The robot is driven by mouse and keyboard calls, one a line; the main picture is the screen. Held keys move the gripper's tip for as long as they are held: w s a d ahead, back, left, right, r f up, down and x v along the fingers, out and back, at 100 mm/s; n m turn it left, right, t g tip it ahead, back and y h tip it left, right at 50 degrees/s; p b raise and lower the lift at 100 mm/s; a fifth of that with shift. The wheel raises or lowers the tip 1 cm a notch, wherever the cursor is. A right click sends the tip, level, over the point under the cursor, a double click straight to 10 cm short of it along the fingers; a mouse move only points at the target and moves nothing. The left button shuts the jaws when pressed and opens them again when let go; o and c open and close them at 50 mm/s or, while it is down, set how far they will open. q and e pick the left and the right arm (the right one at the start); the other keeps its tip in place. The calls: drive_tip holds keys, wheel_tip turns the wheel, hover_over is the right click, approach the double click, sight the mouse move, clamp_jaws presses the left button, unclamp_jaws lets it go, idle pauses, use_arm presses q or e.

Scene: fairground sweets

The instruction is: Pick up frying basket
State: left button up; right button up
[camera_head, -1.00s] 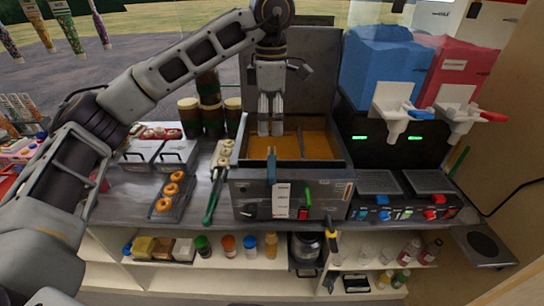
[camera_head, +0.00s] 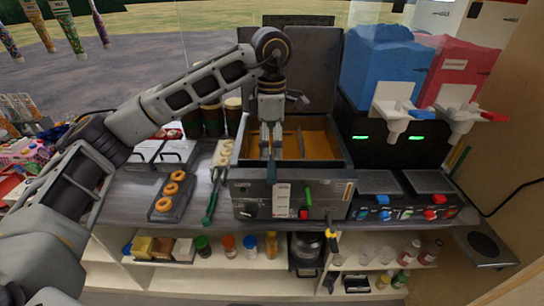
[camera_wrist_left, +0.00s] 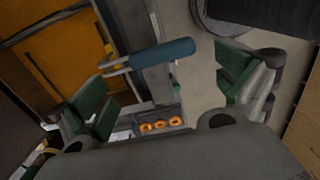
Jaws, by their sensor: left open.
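The frying basket sits in the deep fryer (camera_head: 290,197). Its blue handle (camera_head: 271,168) sticks up at the fryer's front edge, and the handle also shows in the left wrist view (camera_wrist_left: 163,54). My left gripper (camera_head: 271,152) is over the front of the fryer, just behind and around the top of the handle in the head view. In the left wrist view the gripper (camera_wrist_left: 168,78) is open, with its green-padded fingers apart on either side of the handle. The basket's body is mostly hidden in the orange oil (camera_head: 316,143). My right gripper is not in view.
The raised fryer lid is behind my gripper.

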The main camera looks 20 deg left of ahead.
sight(271, 165)
use_arm(q)
drive_tip(key=shift+f, duration=0.95)
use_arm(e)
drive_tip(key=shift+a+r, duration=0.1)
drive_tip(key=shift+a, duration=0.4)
use_arm(q)
drive_tip(key=shift+f, duration=0.1)
drive_tip(key=shift+f+p, duration=0.35)
drive_tip(key=shift+f, duration=0.25)
wheel_tip(271, 165, down, 3)
drive_tip(key=shift+s+f+p, duration=0.1)
drive_tip(key=shift+f+p, duration=0.05)
drive_tip(key=shift+p, duration=0.2)
drive_tip(key=shift+f, duration=0.2)
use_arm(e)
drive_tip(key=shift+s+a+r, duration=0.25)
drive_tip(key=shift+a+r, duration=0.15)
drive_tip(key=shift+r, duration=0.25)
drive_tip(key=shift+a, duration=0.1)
